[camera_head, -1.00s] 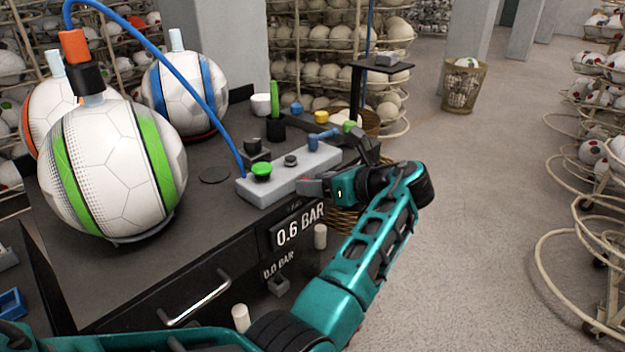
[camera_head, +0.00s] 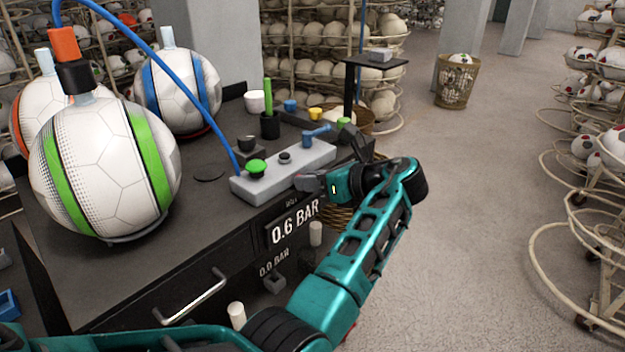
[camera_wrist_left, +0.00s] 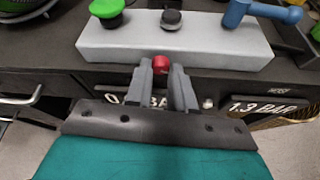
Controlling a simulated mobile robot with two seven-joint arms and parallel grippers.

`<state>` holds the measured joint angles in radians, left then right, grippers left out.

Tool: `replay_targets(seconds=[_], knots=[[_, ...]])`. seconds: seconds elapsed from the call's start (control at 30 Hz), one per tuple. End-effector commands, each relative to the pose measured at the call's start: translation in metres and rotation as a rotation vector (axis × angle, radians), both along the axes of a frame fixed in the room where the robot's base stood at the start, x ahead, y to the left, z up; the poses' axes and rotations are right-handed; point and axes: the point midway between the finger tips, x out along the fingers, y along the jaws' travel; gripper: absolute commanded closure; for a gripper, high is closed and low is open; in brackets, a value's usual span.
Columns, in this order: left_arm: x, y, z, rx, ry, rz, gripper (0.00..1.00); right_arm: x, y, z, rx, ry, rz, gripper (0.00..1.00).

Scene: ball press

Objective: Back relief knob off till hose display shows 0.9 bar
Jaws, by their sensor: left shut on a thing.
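A red relief knob (camera_wrist_left: 161,62) sits on the front face of the grey valve block (camera_wrist_left: 200,42). My left gripper (camera_wrist_left: 166,70) is shut on this knob, one finger on each side. In the head view my left gripper (camera_head: 310,182) is at the front right of the block (camera_head: 245,187), and the knob is hidden there. A display in the wrist view (camera_wrist_left: 265,107) reads 1.3 BAR; its small label is too blurred to read surely. Another display (camera_head: 295,221) reads 0.6 BAR and is partly hidden by my fingers in the wrist view. My right gripper is not in view.
The block carries a green button (camera_head: 257,167), a black knob (camera_head: 284,157) and a blue lever (camera_head: 318,132). A blue hose (camera_head: 190,75) runs from the block to the green-striped ball (camera_head: 115,175). A drawer handle (camera_head: 195,297) juts out at the front.

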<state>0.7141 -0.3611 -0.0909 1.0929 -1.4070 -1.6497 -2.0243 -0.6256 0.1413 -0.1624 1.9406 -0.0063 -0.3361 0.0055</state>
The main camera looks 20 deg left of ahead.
Motion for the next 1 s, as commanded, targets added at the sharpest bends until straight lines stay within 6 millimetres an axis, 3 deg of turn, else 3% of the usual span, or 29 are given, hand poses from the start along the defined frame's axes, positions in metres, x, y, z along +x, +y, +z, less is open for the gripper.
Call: replay_targets(seconds=[0.33,1.0], knots=[[-0.0012,0.0008,0.0001,-0.027,-0.075,0.002,1.00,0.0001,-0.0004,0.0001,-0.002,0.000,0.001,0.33],[-0.0061,0.0028,-0.0004,-0.179,-0.498,0.000,1.00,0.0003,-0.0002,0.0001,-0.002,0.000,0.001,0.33]])
